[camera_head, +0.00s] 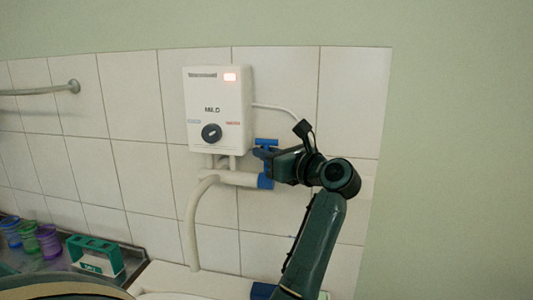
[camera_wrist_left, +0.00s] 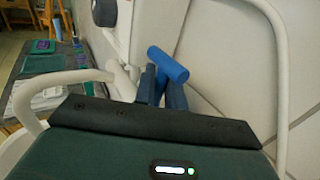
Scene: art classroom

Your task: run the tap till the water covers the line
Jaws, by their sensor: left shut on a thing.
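The tap's blue T-shaped handle (camera_head: 266,142) sits on a white pipe under the wall heater (camera_head: 218,108). It also shows in the left wrist view (camera_wrist_left: 168,65). My left gripper (camera_head: 264,153) is shut on the blue handle; its fingers reach it from the right. A white curved spout (camera_head: 190,225) runs down from the pipe to the white basin (camera_head: 175,280) at the bottom edge. No running water can be made out. The inside of the basin, the water level and the line are out of view. My right gripper is not in view.
Several coloured cups (camera_head: 47,241) and a green holder (camera_head: 95,255) stand on the counter at lower left. A grey rail (camera_head: 40,90) is on the tiled wall. The heater has a dark knob (camera_head: 211,132) and a lit red display. The wall at right is bare.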

